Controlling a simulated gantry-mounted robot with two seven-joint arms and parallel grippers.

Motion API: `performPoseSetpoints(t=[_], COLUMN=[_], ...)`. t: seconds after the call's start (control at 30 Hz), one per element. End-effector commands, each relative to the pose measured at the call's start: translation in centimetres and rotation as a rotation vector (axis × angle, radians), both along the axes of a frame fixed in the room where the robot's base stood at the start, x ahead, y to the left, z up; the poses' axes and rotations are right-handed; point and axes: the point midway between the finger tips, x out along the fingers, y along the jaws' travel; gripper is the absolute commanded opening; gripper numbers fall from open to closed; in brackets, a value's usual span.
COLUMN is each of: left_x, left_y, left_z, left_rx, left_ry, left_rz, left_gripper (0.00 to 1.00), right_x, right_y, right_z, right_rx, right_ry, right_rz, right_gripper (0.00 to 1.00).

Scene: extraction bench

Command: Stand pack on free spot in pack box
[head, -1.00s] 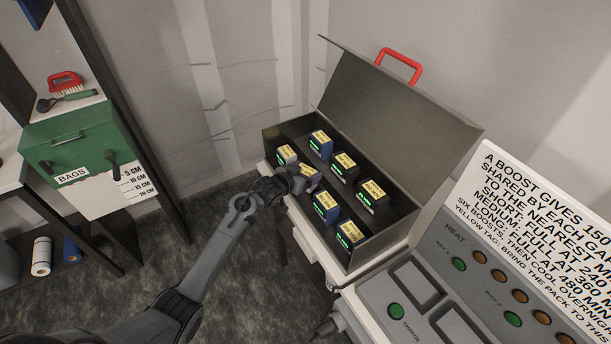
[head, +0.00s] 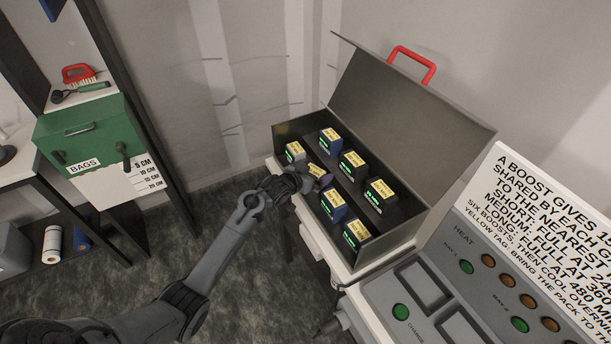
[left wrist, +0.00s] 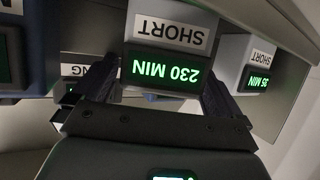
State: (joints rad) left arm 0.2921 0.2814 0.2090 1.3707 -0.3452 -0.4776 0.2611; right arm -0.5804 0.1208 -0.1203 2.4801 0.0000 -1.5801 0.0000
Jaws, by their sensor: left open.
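The pack box (head: 290,132) stands open on the bench with its lid raised. Several packs with yellow labels and green displays stand inside. One pack (head: 319,172) is in the near row, beside my left gripper (head: 308,184), and looks tilted in the head view. In the left wrist view this pack (left wrist: 165,32) reads SHORT and 230 MIN, upside down. It sits between the spread fingers of my left gripper (left wrist: 160,100), which is open. My fingers hide its lower part in the head view. My right gripper is not in view.
Other packs stand close by: a white-topped one (head: 294,151) to the left and a blue one (head: 333,205) nearer me. A control panel (head: 440,285) with buttons lies right. A green bags box (head: 85,130) is left.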

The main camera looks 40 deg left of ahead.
Motion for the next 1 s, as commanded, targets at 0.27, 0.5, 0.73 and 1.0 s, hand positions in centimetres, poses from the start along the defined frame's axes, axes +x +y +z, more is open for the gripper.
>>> performPoseSetpoints(t=[0.27,0.5,0.73,1.0], left_x=[-3.2,-7.4,-10.1,-15.6], left_y=[-0.1,-0.3,-0.4,-5.1], left_z=[1.4,3.1,4.1,1.0], left_rx=[0.002,0.001,0.001,0.073], left_ry=[0.001,0.001,0.002,0.174], left_rz=[-0.001,0.000,0.000,-0.009], left_gripper=[1.00,1.00,1.00,1.00], right_x=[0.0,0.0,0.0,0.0], right_y=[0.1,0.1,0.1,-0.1], right_z=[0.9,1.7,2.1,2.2], right_rx=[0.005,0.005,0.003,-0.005], right_ry=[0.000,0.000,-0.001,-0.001], right_rz=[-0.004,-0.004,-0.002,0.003], right_gripper=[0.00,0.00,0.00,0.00])
